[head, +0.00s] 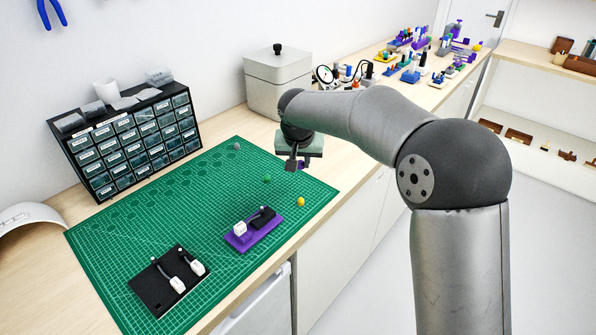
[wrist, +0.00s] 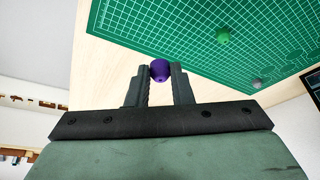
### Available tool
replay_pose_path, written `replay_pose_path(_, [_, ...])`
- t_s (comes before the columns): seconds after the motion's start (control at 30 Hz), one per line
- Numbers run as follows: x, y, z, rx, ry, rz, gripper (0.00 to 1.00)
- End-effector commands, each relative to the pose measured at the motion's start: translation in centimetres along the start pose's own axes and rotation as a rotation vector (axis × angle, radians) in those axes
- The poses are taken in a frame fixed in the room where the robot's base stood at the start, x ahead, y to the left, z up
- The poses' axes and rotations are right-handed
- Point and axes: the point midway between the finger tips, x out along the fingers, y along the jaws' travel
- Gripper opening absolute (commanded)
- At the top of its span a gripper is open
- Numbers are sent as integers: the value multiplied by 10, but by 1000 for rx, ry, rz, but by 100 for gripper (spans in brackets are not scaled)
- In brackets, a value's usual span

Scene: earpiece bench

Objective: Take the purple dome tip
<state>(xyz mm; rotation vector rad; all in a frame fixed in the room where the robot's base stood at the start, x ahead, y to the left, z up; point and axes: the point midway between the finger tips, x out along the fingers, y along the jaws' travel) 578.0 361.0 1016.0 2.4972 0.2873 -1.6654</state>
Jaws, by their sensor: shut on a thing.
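The purple dome tip (wrist: 160,71) is between the two fingertips of my gripper (wrist: 161,76) in the wrist view. My gripper is shut on it. In the head view my gripper (head: 297,164) hangs near the right edge of the green cutting mat (head: 150,210), with a bit of purple at its fingers. A green tip (wrist: 223,35) lies on the mat, and it also shows in the head view (head: 267,179). A yellow tip (head: 301,202) and a grey tip (head: 237,146) lie on the mat too.
A purple holder (head: 241,246) with a white and a black piece sits on the mat. A black plate (head: 150,287) with white earpieces lies at the front left. A drawer cabinet (head: 125,145) and a grey box (head: 277,87) stand at the back. Much of the mat is clear.

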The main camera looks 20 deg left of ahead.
Motion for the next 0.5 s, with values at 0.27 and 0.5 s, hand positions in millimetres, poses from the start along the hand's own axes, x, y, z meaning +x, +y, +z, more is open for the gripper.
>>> replay_pose_path(0.27, [-57,18,45,0,2,1,0])
replay_pose_path(0.5, [-80,26,66,2,0,1,0])
